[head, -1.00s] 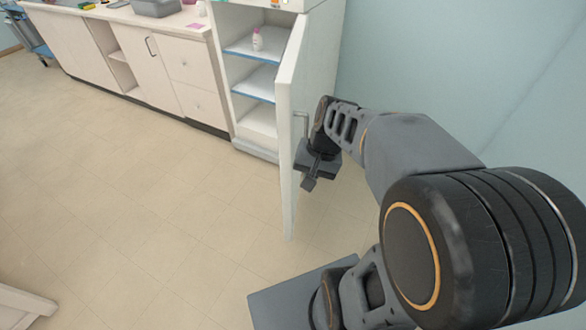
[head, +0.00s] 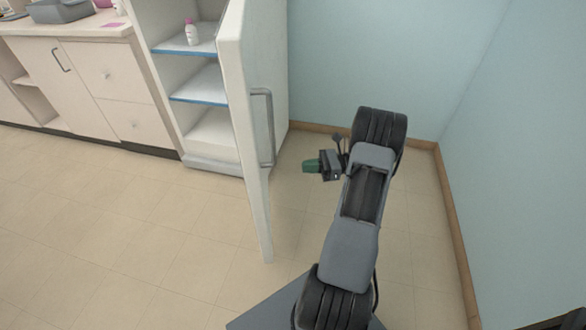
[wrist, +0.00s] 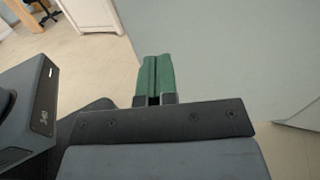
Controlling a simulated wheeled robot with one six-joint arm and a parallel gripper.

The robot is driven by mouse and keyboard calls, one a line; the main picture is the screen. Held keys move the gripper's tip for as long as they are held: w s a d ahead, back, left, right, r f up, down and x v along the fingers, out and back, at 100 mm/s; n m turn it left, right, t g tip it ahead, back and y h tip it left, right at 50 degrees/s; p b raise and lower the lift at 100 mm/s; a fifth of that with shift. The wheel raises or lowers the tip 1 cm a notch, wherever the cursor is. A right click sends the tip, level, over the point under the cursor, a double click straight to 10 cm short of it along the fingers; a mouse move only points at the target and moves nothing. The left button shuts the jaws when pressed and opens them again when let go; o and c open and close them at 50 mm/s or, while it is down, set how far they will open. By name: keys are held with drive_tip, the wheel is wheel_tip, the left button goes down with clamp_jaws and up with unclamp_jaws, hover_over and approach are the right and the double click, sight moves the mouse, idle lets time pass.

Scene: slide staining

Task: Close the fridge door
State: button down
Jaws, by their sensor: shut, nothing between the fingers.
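The fridge (head: 277,75) stands against the wall with its white door (head: 248,130) swung wide open toward me. The door's grey handle (head: 266,125) is on its right-hand, outer face. My gripper (head: 308,166) is to the right of the door, on the handle side, apart from the door and handle in the head view. Its green fingers are shut and empty; they also show in the wrist view (wrist: 155,78). A pale flat surface, probably the door (wrist: 225,60), fills the right of the wrist view.
Inside the fridge, a white bottle with a pink cap (head: 191,33) stands on a blue-edged shelf (head: 200,96). A cabinet with drawers (head: 105,75) is left of the fridge. The floor left of the door is clear. A blue wall (head: 480,130) bounds the right side.

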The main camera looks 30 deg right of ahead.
drive_tip(key=b+x, duration=0.2)
drive_tip(key=x, duration=1)
drive_tip(key=shift+a, duration=0.35)
